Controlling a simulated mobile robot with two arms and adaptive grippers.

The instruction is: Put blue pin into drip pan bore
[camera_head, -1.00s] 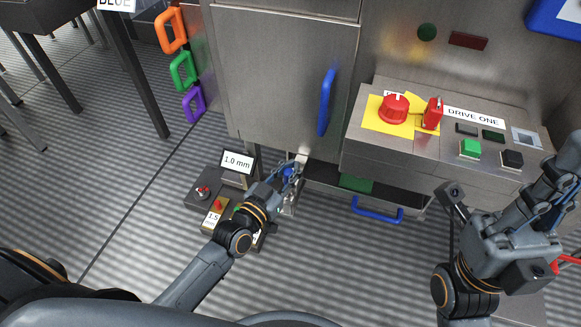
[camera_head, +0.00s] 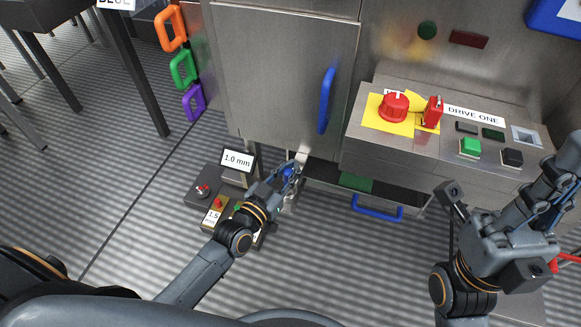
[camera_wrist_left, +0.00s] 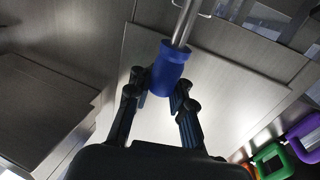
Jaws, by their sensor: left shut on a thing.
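The blue pin has a blue cylindrical grip (camera_wrist_left: 170,70) with a bare metal shaft reaching to the top of the left wrist view. In the head view, its blue grip (camera_head: 288,173) shows small beside the machine's lower edge. My left gripper (camera_head: 283,178) is shut on this grip, a finger on each side. The drip pan (camera_head: 407,197) is a low drawer-like tray under the machine, with a blue handle on its front, right of the left gripper. I cannot make out its bore or whether the shaft touches anything. My right gripper (camera_head: 530,205) is at the right; its jaws are unclear.
A steel door (camera_head: 280,80) with a blue handle (camera_head: 326,100) stands above the left gripper. A display reading 1.0 mm (camera_head: 238,160) and a dark floor box (camera_head: 203,190) are close to the left arm. A control panel (camera_head: 400,140) juts out above the pan.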

